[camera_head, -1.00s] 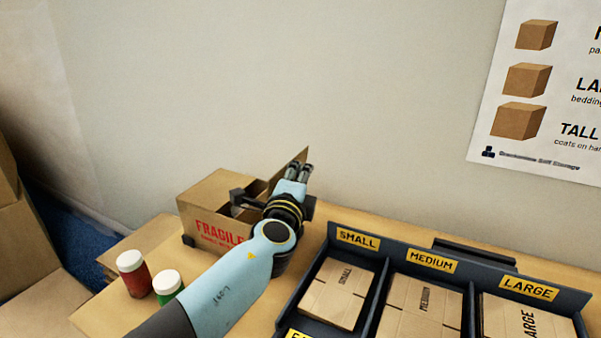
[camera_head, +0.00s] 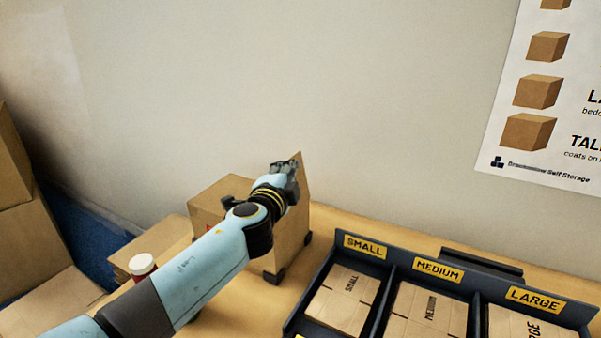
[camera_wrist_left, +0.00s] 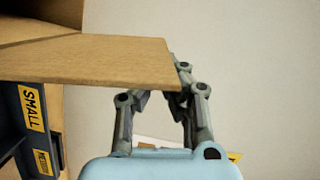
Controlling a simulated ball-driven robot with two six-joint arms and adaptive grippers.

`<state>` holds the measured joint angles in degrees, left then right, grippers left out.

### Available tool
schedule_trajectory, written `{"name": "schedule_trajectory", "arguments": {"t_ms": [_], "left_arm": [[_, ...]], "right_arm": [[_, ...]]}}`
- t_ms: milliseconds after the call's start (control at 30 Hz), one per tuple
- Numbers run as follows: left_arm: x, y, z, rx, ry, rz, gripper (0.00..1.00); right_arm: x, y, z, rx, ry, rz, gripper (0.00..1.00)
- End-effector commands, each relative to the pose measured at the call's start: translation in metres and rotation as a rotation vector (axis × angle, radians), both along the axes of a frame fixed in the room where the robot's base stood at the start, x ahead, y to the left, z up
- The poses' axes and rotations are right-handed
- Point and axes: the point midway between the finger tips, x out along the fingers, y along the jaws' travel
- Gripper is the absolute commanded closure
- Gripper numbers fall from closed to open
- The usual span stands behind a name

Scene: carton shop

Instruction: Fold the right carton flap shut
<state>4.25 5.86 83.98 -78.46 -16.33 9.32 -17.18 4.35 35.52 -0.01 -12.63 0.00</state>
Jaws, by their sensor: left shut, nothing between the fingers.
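The brown carton (camera_head: 291,238) stands on the bench, its front partly hidden behind my left arm. Its right flap (camera_head: 302,179) sticks up at the right side. In the left wrist view a cardboard flap (camera_wrist_left: 90,62) reaches in from the left, its end at the fingers. My left gripper (camera_head: 286,170) is above the carton beside the upright flap; it also shows in the left wrist view (camera_wrist_left: 170,92). Its fingers are shut and empty. One finger is partly hidden behind the cardboard; I cannot tell whether they touch it. My right gripper is not in view.
A dark divided tray (camera_head: 372,259) with flat cartons and size labels stands right of the carton. A white-capped red jar (camera_head: 142,265) is partly hidden behind my arm at the left. The wall (camera_head: 300,80) rises behind the bench.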

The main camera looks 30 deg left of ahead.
Motion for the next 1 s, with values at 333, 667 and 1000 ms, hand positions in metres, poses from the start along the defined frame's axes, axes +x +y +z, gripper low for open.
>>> {"name": "schedule_trajectory", "arguments": {"t_ms": [333, 667, 1000], "left_arm": [[-0.003, 0.044, -0.007, -0.326, -0.017, 0.0, 1.0], [-0.005, 0.08, -0.026, -0.638, -0.034, 0.0, 1.0], [-0.005, 0.105, -0.042, -1.025, -0.05, 0.002, 1.0]], "right_arm": [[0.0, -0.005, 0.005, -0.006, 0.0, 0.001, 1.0], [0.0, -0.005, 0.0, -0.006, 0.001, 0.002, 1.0], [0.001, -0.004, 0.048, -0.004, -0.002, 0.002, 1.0]]}}
